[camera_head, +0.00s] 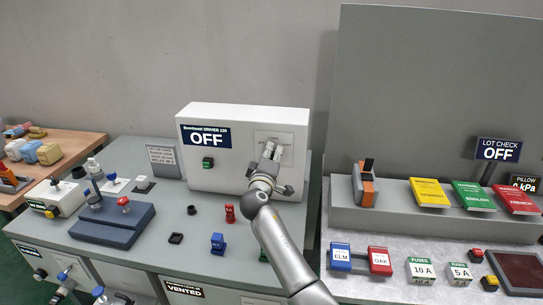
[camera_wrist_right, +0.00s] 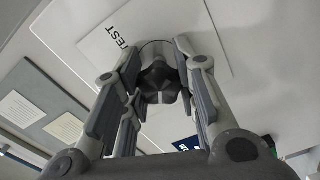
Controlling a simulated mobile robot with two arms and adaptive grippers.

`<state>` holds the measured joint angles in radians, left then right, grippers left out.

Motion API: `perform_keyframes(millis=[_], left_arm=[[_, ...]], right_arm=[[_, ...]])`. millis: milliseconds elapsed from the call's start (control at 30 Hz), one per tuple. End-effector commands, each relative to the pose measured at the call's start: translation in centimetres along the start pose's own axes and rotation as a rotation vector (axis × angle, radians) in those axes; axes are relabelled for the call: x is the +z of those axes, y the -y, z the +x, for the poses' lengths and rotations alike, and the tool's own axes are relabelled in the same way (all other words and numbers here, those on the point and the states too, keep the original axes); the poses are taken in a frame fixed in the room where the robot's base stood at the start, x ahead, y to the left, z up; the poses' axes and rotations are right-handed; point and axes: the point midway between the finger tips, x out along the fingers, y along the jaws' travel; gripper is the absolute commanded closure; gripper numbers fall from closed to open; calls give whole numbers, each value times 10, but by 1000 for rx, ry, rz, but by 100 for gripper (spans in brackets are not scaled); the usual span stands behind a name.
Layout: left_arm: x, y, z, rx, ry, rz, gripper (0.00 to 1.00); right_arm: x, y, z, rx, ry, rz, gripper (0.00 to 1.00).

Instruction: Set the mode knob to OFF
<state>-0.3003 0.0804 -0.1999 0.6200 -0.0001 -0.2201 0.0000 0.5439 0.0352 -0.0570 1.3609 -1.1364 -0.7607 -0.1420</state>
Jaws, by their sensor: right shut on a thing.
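A white driver box (camera_head: 240,115) stands at the back of the grey bench. Its blue display (camera_head: 207,137) reads OFF. A pale knob plate (camera_head: 291,139) is on the box's right part. My right gripper (camera_head: 271,151) reaches up to this plate and hides the knob in the head view. In the right wrist view, the dark round knob (camera_wrist_right: 160,83) sits between the fingers of my right gripper (camera_wrist_right: 162,70), which is shut on it. The word TEST shows on the plate (camera_wrist_right: 100,32) beside the knob; other markings are hidden. My left gripper is not in view.
A green button (camera_head: 208,162) is on the box, left of the plate. A second bench at right holds fuse boxes (camera_head: 420,270) and colored packs (camera_head: 429,192).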

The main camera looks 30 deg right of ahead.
Motion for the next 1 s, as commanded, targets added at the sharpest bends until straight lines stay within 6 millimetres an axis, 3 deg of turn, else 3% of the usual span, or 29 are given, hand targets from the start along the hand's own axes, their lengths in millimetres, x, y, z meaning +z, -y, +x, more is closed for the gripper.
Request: perform_keyframes(millis=[33,200,567,767,1000], left_arm=[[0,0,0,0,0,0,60],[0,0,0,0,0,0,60],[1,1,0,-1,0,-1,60],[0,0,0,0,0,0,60],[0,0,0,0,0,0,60]], right_arm=[[-1,-3,1,5,-2,1,69],[-1,-2,0,3,-2,1,49],[-1,0,-3,1,-1,2,49],[0,1,-26,-1,-2,3,49],[0,1,-74,-1,-3,2,49]])
